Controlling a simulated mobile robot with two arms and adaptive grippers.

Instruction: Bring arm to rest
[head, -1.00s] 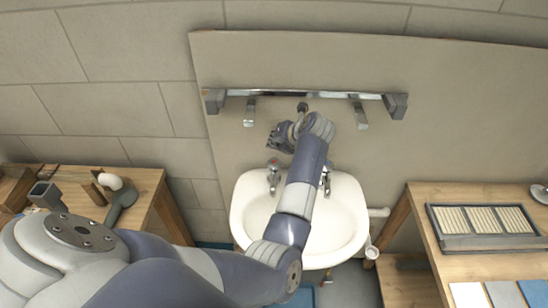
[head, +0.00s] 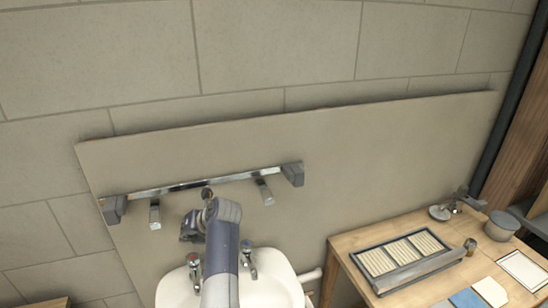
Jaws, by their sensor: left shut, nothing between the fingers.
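My left arm rises from the bottom of the head view, over the white sink (head: 262,290). My left gripper (head: 188,230) is at its far end, shut and empty. It is in front of the wall panel, below the chrome rail (head: 200,184) and above the left tap (head: 193,264). I cannot tell whether it touches anything. Part of the sink is hidden behind my arm. My right gripper is not in view.
Two brackets (head: 155,214) (head: 264,192) hang below the rail. A second tap (head: 247,255) is right of my arm. The wooden table (head: 345,243) at right holds a slatted tray (head: 372,282), cloths or tiles, and a grey pot (head: 501,225).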

